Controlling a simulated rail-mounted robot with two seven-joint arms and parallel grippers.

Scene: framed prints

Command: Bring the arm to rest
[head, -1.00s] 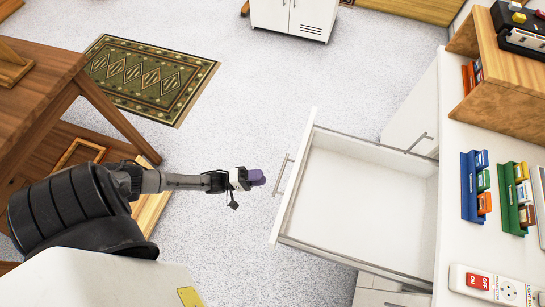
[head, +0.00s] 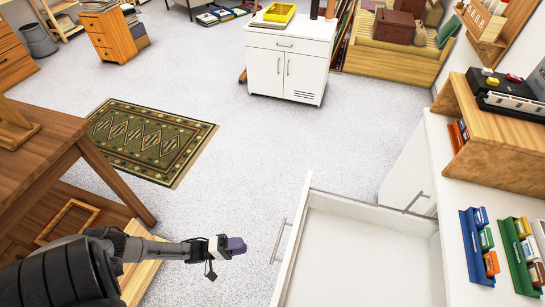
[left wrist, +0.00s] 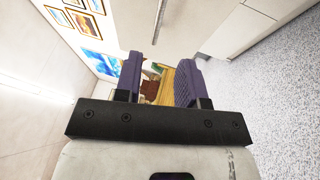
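My left arm comes in from the lower left of the head view. Its gripper (head: 236,246) has purple fingertips and hangs over the floor, a little left of the open drawer's handle and apart from it. In the left wrist view the two purple fingers (left wrist: 158,85) stand apart with nothing between them. My right gripper is in neither view.
An open, empty white drawer (head: 350,245) juts out at lower right, with a handle (head: 279,241) on its front. A wooden table (head: 60,165) stands at left. A white cabinet (head: 288,65) stands farther back. A patterned rug (head: 150,140) lies on clear floor.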

